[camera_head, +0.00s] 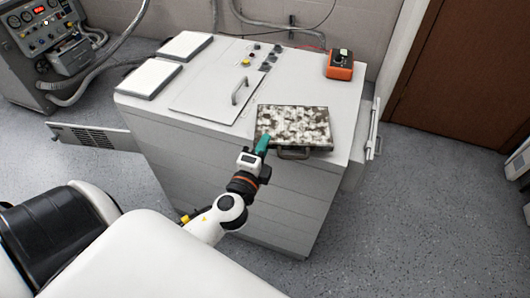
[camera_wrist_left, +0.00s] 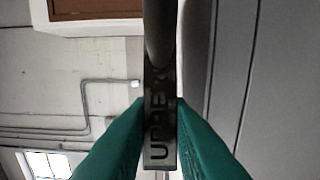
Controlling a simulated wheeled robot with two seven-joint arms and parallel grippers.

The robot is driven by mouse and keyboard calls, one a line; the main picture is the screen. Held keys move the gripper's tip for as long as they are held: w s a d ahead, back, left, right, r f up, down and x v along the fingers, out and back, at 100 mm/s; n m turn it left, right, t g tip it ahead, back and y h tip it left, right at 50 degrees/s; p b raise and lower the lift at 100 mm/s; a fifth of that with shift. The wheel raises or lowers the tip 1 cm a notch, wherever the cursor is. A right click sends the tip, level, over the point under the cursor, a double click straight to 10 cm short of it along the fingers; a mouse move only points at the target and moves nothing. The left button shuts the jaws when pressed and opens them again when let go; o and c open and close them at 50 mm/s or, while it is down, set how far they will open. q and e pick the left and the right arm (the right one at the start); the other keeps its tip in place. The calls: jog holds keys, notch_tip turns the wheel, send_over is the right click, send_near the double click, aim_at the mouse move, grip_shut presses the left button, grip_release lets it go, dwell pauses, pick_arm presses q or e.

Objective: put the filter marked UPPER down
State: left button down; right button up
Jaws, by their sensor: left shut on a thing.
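The filter (camera_head: 296,124), a flat panel with a blotchy grey-and-white dirty face and a handle on its front edge, is at the front right of the white cabinet's top (camera_head: 222,120). I cannot tell whether it touches the top. My left gripper (camera_head: 263,144) is shut on the filter's front edge near its left corner. In the left wrist view, the green fingers (camera_wrist_left: 160,130) close on both sides of the filter's narrow edge (camera_wrist_left: 160,115), which carries the lettering UPPER, partly hard to read. My right gripper is not in view.
Two white panels (camera_head: 150,79) lie at the cabinet top's left end. A hatch with a handle (camera_head: 240,91) lies left of the filter, and an orange device (camera_head: 340,65) stands behind it. Doors stand open at the cabinet's left (camera_head: 90,135) and right (camera_head: 374,128).

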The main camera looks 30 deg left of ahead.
pick_arm(q)
notch_tip(320, 180, down, 3)
jog(key=shift+r+b, duration=0.1)
jog(key=shift+b, duration=0.25)
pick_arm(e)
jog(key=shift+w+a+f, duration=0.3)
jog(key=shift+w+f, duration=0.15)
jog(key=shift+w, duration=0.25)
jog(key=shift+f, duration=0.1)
pick_arm(q)
jog(key=shift+f, duration=0.25)
jog(key=c, duration=1.3)
grip_release()
jog(key=shift+r, duration=0.1)
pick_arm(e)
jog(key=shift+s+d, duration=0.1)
